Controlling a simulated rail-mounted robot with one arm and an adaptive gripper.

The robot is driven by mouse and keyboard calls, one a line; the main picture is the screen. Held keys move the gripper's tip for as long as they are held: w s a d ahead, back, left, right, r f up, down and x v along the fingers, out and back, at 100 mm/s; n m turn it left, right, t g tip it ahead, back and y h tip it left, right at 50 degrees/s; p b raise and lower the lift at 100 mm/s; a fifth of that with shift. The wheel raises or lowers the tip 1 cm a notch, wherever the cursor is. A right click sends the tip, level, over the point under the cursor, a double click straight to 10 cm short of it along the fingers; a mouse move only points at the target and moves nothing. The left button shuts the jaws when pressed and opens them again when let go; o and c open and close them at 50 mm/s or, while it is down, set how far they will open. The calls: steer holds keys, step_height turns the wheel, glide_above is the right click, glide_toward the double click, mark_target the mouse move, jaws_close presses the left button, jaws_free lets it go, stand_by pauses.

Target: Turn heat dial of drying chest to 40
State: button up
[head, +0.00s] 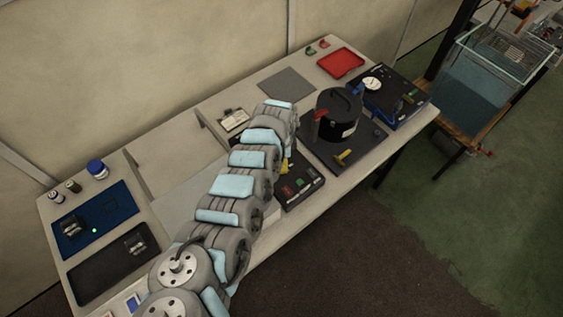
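I cannot tell for sure which thing is the drying chest, and no heat dial or number can be read at this size. A black lidded cylinder (338,112) with a red part at its left stands upright on a dark plate (318,150) on the right half of the bench. Behind it to the right is a dark panel (405,103) with a round white-faced dial or gauge (372,83) and blue parts. My arm reaches across the middle of the bench, left of the cylinder. My gripper is hidden behind my arm's links.
A dark box (301,186) with red and green parts lies beside my arm. A yellow-handled part (343,156) sits before the cylinder. A red tray (341,62) is at the back. A blue mat (98,222) and black tray (113,264) lie left. A glass tank (470,85) stands beyond.

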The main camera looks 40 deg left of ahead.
steer(key=shift+f, duration=0.6)
jaws_close()
steer(key=shift+r+n, duration=0.1)
steer(key=shift+n, duration=0.2)
